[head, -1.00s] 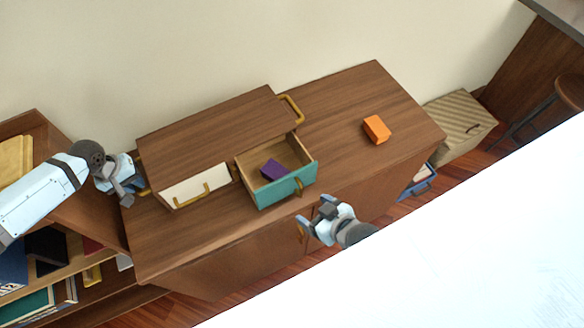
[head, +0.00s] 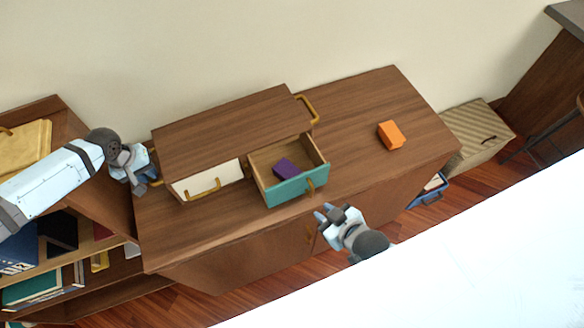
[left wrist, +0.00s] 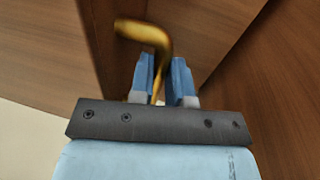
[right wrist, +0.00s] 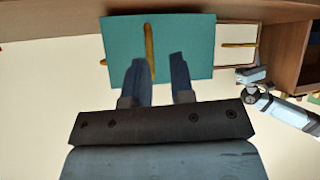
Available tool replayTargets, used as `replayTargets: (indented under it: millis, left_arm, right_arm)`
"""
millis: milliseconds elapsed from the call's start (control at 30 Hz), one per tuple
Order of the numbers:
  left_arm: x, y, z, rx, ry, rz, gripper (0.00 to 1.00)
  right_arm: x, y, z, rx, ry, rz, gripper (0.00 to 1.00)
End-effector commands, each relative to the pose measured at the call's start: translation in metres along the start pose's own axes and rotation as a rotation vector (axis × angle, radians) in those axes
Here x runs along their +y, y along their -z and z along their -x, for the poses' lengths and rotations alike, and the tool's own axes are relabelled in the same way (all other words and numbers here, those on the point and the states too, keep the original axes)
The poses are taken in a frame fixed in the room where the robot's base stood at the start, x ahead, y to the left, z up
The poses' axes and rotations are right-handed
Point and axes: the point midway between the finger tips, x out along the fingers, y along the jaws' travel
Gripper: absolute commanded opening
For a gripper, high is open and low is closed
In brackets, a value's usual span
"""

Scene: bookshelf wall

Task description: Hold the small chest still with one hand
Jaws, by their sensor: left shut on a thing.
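The small chest (head: 235,128) is a brown wooden box on a long cabinet. Its white drawer (head: 212,182) looks shut. Its teal-fronted drawer (head: 297,188) is pulled out, with a purple block (head: 287,168) inside. My left gripper (head: 146,178) is at the chest's left end, shut on a brass side handle (left wrist: 150,35); the fingers hide part of the handle. My right gripper (head: 327,212) is open and empty in front of the teal drawer. In the right wrist view, the teal drawer's brass handle (right wrist: 149,45) shows just beyond its left finger, and contact looks absent.
An orange block (head: 391,135) lies on the cabinet top (head: 370,110) right of the chest. A bookshelf (head: 60,115) stands at the left and a striped box (head: 478,135) at the right. A white surface (head: 450,260) fills the lower right. The cabinet top around the orange block is clear.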

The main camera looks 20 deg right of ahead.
Motion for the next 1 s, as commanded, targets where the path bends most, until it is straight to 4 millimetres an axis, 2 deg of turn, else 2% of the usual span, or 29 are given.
replayTargets:
  millis: [33,100,400,600,800,1000]
  left_arm:
    - [-0.002,-0.005,-0.007,-0.011,0.005,0.000,0.00]
    - [-0.002,-0.006,-0.007,-0.012,0.006,0.000,0.00]
    - [-0.002,-0.006,-0.007,-0.013,0.006,-0.001,0.00]
    - [-0.002,-0.006,-0.008,-0.014,0.006,-0.001,0.00]
    - [-0.002,-0.006,-0.008,-0.014,0.006,-0.001,0.00]
    - [-0.002,-0.006,-0.008,-0.014,0.006,-0.001,0.00]
  right_arm:
    - [0.001,-0.003,-0.001,-0.006,-0.013,0.069,0.11]
    - [0.002,-0.006,-0.002,-0.015,-0.039,0.196,0.00]
    - [0.009,-0.010,-0.001,-0.040,-0.179,0.852,0.00]
    - [0.010,-0.006,0.001,-0.039,-0.257,1.176,0.00]
    - [0.009,-0.002,0.002,-0.034,-0.295,1.318,0.00]
    - [0.013,0.004,-0.011,-0.032,-0.302,1.335,0.00]
